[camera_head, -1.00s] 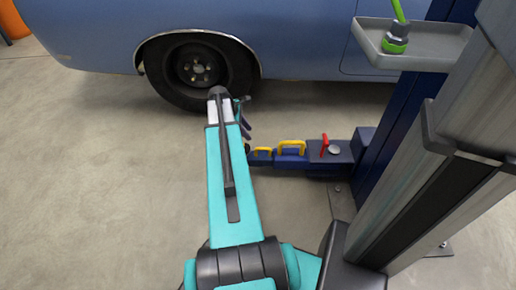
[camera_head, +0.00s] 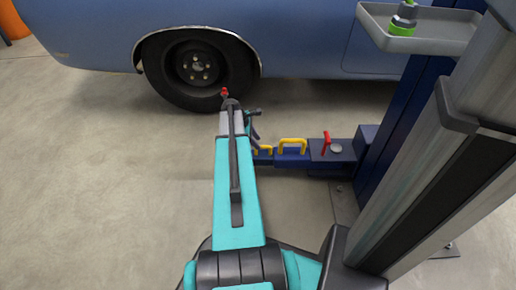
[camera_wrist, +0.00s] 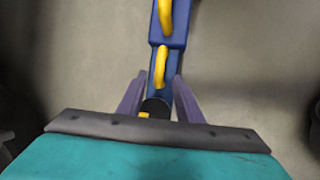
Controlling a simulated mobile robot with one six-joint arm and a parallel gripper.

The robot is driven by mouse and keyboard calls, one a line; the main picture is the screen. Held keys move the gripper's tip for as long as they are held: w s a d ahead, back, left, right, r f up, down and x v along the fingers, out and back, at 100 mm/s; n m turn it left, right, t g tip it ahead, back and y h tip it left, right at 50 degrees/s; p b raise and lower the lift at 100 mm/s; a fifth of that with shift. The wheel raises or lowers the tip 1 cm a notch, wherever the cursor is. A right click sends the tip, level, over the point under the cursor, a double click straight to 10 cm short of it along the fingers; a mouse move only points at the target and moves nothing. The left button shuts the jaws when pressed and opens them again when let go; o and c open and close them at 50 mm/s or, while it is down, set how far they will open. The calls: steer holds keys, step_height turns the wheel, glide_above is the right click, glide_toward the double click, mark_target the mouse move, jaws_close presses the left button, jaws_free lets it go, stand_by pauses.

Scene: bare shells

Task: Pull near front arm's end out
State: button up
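The near front arm is a dark blue beam (camera_head: 318,160) low beside the car's front wheel. It has yellow handles (camera_head: 291,146) and a red handle (camera_head: 326,144). Its outer part is hidden behind my arm in the head view. In the wrist view the beam (camera_wrist: 172,40) runs down between my fingers, with a yellow handle (camera_wrist: 161,67) near its end and a dark round end (camera_wrist: 154,106). My gripper (camera_wrist: 159,80) is open, with one purple-grey finger on each side of the end handle. I cannot tell whether the fingers touch it.
A blue car (camera_head: 290,40) with its wheel (camera_head: 198,66) stands just behind. A blue post (camera_head: 398,120) rises at the right, near a grey tray (camera_head: 416,43) holding a green-based item (camera_head: 403,20). The concrete floor (camera_head: 90,170) at the left is clear.

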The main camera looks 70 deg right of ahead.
steer(key=shift+b+x, duration=0.55)
steer(key=shift+x, duration=1.15)
jaws_close()
